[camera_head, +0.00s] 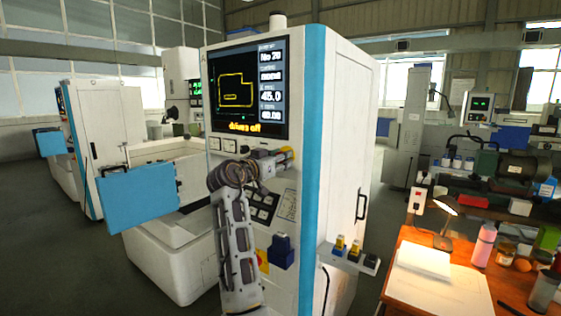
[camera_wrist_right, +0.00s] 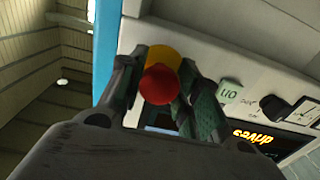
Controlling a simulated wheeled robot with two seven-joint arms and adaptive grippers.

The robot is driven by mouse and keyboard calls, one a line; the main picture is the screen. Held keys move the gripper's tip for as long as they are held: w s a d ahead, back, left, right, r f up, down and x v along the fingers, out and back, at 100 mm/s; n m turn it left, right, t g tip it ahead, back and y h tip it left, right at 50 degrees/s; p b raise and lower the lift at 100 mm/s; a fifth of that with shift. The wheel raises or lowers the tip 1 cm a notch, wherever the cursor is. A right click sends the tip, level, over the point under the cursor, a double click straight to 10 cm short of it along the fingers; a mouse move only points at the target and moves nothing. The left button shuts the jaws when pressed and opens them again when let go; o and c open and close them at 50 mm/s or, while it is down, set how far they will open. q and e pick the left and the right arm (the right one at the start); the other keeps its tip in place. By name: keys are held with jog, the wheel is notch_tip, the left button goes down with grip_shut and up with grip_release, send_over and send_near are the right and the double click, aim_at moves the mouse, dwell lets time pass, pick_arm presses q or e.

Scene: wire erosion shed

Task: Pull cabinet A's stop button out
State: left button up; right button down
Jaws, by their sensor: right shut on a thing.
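The cabinet (camera_head: 341,120) is white with blue edge trim, and its screen (camera_head: 247,88) reads "drives off". The stop button (camera_wrist_right: 159,85) is a red cap in front of a yellow collar (camera_wrist_right: 166,56) in the right wrist view. My right gripper (camera_head: 279,158) is at the panel just below the screen. Its two fingers stand on either side of the red cap, shut on it. In the head view the gripper mostly hides the button. Whether the cap sits pushed in or out cannot be told. My left gripper is not in view.
Below the gripper are a keypad (camera_head: 262,207) and a blue box (camera_head: 281,251) on the cabinet front. A small shelf with knobs (camera_head: 349,255) juts out at the right. A lamp-lit wooden bench (camera_head: 402,301) stands further right. A blue panel (camera_head: 137,198) sticks out at the left.

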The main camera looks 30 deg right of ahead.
aim_at(286, 125)
jog(key=c, duration=1.4)
grip_release()
jog(key=shift+a, duration=0.1)
jog(key=shift+c, duration=0.2)
jog(key=o, duration=0.5)
jog(key=shift+a, duration=0.25)
jog(key=shift+c, duration=0.2)
jog(key=shift+d, duration=0.2)
jog(key=shift+r, duration=0.1)
jog(key=shift+a+r, duration=0.1)
jog(key=shift+r, duration=4.8)
